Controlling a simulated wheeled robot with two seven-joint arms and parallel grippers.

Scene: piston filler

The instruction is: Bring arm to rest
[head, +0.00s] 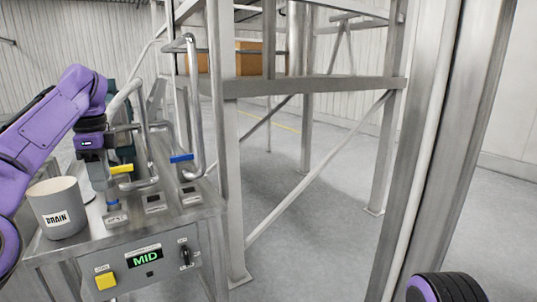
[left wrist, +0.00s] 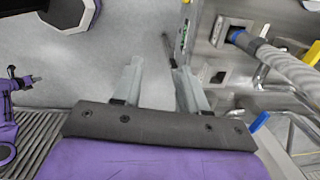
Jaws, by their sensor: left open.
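My left arm (head: 45,125) comes in from the left, raised and bent. Its left gripper (head: 103,190) points down in front of the filler's pipes and valves, near the yellow handle (head: 121,169). In the left wrist view the two grey fingers (left wrist: 157,82) stand apart with nothing between them but grey floor. A small purple part with a dark end, which looks like my other arm (left wrist: 24,82), shows at the left of that view; its jaws are too small to read. In the head view a dark, purple-edged part of mine (head: 445,288) shows bottom right.
A grey cup marked DRAIN (head: 58,212) stands on the filler bench beside my left arm. A blue handle (head: 181,158) and steel pipes rise close by. The front panel (head: 140,262) reads MID. A steel frame (head: 315,86) stands behind; floor right is clear.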

